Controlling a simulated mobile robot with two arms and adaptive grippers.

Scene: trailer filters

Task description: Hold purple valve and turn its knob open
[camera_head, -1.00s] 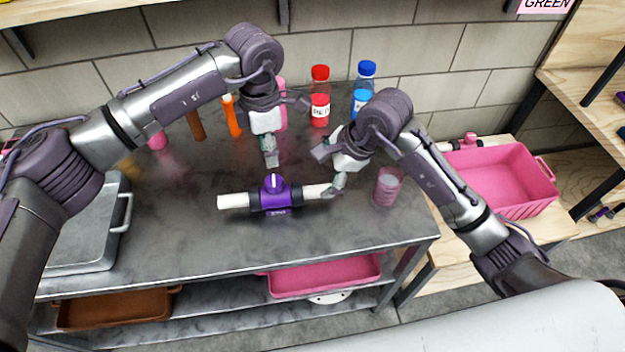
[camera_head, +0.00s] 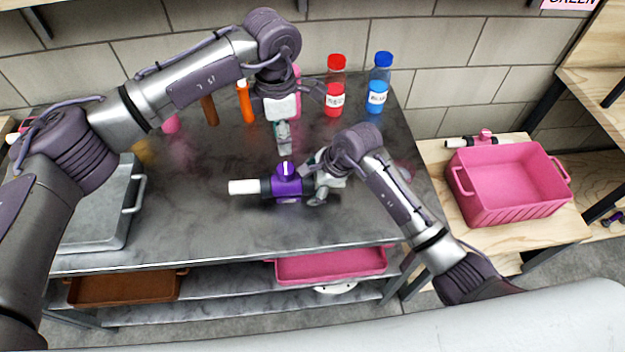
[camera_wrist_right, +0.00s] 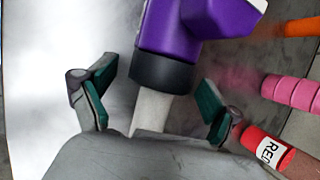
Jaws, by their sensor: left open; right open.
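The purple valve (camera_head: 287,186) lies on the grey metal table (camera_head: 200,230), with a white pipe end to its left and a purple knob (camera_head: 285,168) on top. My left gripper (camera_head: 284,150) is open, pointing down just above the knob; whether it touches the knob I cannot tell. My right gripper (camera_head: 314,182) is open at the valve's right end and hides that pipe. In the right wrist view, the open fingers of my right gripper (camera_wrist_right: 155,95) stand on either side of the white pipe (camera_wrist_right: 152,110) and black collar, with gaps on both sides.
A red bottle (camera_head: 335,88) and a blue bottle (camera_head: 378,85) stand at the back. An orange tool (camera_head: 245,102) stands left of my left gripper. A pink crate (camera_head: 510,185) sits on the wooden table at right. A grey metal case (camera_head: 105,215) is at left.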

